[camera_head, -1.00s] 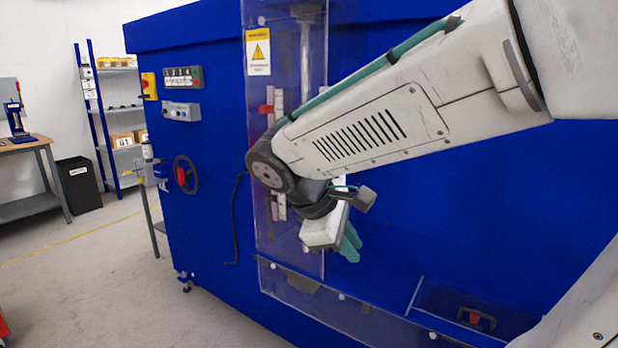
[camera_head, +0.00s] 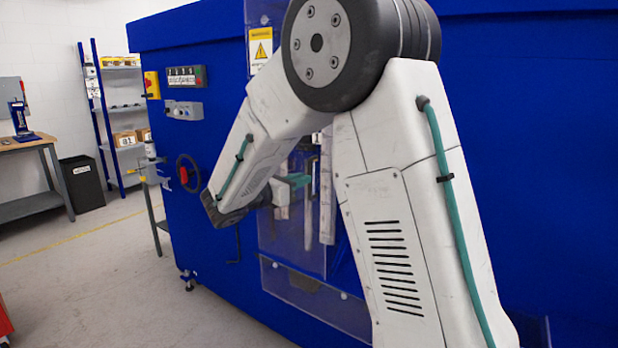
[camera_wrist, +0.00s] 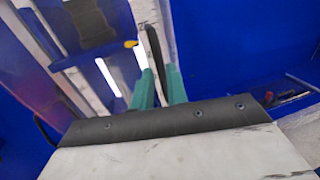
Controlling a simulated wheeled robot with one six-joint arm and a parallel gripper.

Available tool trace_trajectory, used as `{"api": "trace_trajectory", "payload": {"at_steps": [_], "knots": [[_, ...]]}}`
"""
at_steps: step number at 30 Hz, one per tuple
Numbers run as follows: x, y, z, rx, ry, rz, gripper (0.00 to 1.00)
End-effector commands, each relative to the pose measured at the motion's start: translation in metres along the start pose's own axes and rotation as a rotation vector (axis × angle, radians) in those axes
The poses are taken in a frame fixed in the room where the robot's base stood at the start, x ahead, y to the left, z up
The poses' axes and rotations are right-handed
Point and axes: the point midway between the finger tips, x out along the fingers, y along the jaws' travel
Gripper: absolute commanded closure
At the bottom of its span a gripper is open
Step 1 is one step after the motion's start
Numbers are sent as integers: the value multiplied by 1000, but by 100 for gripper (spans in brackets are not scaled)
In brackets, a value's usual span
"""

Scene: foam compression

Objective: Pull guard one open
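Guard one appears to be the clear panel (camera_head: 290,245) on the front of the blue machine, below a yellow warning label (camera_head: 260,50); my arm hides much of it, and no name on it is readable. My gripper (camera_head: 301,181) has teal fingers and is at the panel, partly hidden behind my arm. In the wrist view, the two teal fingers of my gripper (camera_wrist: 160,72) stand apart with a dark upright bar (camera_wrist: 154,50) at the gap between them. I cannot tell whether they clamp it. Whether the panel stands open is not clear.
The blue machine (camera_head: 520,180) fills the right side. A handwheel (camera_head: 188,172), a control box (camera_head: 184,110) and a small stand (camera_head: 152,175) are on the left. A black bin (camera_head: 82,184) and shelves stand further back.

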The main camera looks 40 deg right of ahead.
Motion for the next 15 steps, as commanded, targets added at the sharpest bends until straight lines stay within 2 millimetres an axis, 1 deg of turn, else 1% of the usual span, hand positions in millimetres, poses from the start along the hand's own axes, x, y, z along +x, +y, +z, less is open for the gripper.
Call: {"api": "trace_trajectory", "payload": {"at_steps": [1,3,6,10,15], "knots": [[10,-1,0,0,0,-5,85],[20,-1,0,1,0,-3,85],[31,-1,0,1,1,-3,85],[38,-1,0,1,1,-2,85],[39,-1,0,1,1,-1,85]]}}
